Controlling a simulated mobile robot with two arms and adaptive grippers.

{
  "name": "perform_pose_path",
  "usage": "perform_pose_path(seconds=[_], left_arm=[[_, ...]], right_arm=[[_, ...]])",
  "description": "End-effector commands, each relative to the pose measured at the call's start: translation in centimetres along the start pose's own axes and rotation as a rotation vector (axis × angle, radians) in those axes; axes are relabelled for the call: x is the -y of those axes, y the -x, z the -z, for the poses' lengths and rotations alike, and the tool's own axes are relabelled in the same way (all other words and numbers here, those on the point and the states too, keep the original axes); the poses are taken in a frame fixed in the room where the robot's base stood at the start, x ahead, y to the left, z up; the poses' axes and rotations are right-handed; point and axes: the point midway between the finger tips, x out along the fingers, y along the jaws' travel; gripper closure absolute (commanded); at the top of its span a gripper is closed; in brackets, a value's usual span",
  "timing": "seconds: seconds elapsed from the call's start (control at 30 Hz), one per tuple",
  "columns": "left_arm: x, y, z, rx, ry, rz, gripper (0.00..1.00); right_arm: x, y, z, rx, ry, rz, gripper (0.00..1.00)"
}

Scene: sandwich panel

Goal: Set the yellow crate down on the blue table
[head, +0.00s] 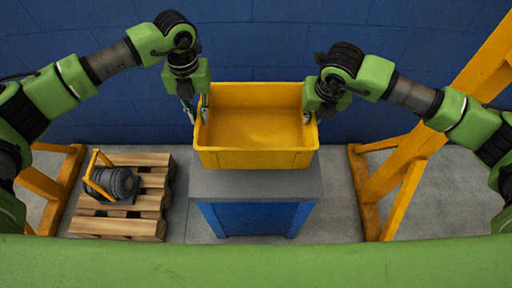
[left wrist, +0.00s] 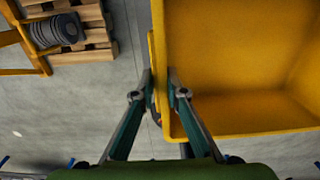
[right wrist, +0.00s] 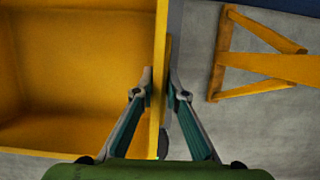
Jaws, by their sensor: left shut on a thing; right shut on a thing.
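The yellow crate (head: 255,160) is upright and looks empty in the head view, over the blue table (head: 254,219) with its grey top (head: 254,186). I cannot tell whether the crate's bottom touches the top. My left gripper (head: 197,112) is shut on the crate's left wall, one finger inside and one outside; the wall shows between its fingers in the left wrist view (left wrist: 159,72). My right gripper (head: 314,112) is shut on the crate's right wall in the same way, as the right wrist view (right wrist: 160,75) shows. The crate hides the back of the tabletop.
A wooden pallet (head: 152,208) with a dark motor-like machine (head: 110,183) stands on the floor left of the table. Yellow frames stand at the left (head: 65,190) and right (head: 385,190). A blue wall (head: 260,40) is behind. Grey floor lies on both sides of the table.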

Motion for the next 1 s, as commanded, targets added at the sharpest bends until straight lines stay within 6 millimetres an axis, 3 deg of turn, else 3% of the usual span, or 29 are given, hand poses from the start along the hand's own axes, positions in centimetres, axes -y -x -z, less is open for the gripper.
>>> perform_pose_path(seconds=[0.07,0.67,1.0], left_arm=[[-0.2,-0.9,-0.1,0.002,0.003,-0.005,1.0],[-0.2,-1.2,-0.1,0.001,0.003,-0.005,1.0],[-0.2,-3.1,-0.1,0.001,0.003,-0.005,1.0]], right_arm=[[0.3,-0.9,0.2,0.001,-0.002,0.007,1.0],[0.3,-1.2,0.3,0.0,-0.002,0.007,1.0],[0.3,-3.0,0.9,0.0,-0.002,0.007,1.0]])
